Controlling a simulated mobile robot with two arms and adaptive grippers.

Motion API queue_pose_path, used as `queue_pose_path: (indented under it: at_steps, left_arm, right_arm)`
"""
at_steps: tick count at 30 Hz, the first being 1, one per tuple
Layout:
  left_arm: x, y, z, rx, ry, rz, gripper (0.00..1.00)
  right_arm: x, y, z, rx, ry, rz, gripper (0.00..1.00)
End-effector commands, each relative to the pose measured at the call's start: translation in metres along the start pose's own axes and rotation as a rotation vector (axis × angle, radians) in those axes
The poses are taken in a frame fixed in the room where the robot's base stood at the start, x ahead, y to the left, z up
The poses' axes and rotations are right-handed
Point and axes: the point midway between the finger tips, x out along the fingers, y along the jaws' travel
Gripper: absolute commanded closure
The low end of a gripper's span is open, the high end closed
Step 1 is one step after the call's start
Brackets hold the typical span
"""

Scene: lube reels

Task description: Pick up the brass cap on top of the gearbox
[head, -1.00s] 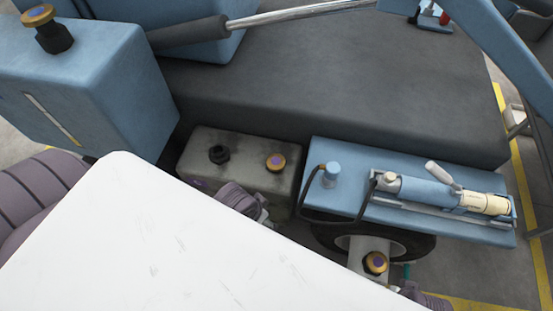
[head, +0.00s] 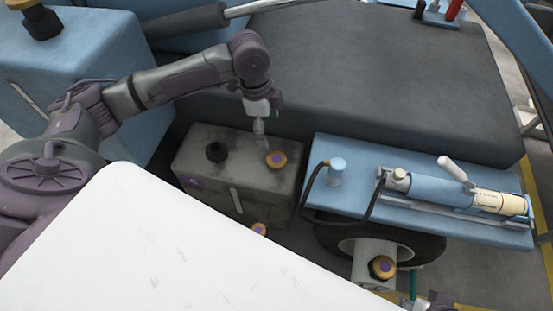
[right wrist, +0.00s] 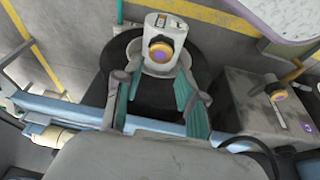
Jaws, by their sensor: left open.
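In the head view a brass cap (head: 277,159) with a purple centre sits on the right part of the top of a weathered grey box, which looks like the gearbox (head: 240,185). My left gripper (head: 263,138) is open and empty, pointing down just behind and left of this cap. I cannot tell whether it touches the box. My right gripper (head: 435,302) is mostly cut off at the bottom edge. In the right wrist view its teal-padded fingers (right wrist: 160,98) are spread apart with nothing between them. The grey box (right wrist: 245,112) shows at the right there.
Similar brass caps sit on the white hub (head: 382,267), low before the grey box (head: 259,229), and on the blue tank (head: 22,3). A blue bench with a cylinder (head: 440,190) is at right. A white panel (head: 160,250) blocks the foreground.

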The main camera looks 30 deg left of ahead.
Motion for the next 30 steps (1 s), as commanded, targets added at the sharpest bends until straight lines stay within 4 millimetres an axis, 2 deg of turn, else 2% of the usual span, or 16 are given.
queue_pose_path:
  at_steps: [2,5,7,18,30]
  left_arm:
    - [0.0,-0.003,0.004,-0.001,-0.003,0.005,0.1]
    - [0.013,-0.003,0.004,-0.001,-0.002,0.008,0.1]
    - [0.029,-0.002,0.005,0.0,-0.003,0.009,0.1]
    - [0.072,-0.003,0.004,-0.001,-0.001,0.006,0.1]
    - [0.091,-0.003,0.003,0.0,-0.001,0.004,0.1]
  right_arm:
    - [0.002,0.0,-0.003,-0.001,0.013,-0.001,0.6]
    - [0.007,-0.002,-0.013,-0.003,0.069,-0.003,0.6]
    - [0.012,-0.004,-0.026,-0.005,0.131,-0.006,0.6]
    - [0.002,-0.014,-0.102,-0.015,0.506,-0.026,0.6]
    - [-0.012,-0.019,-0.136,-0.017,0.697,-0.038,0.6]
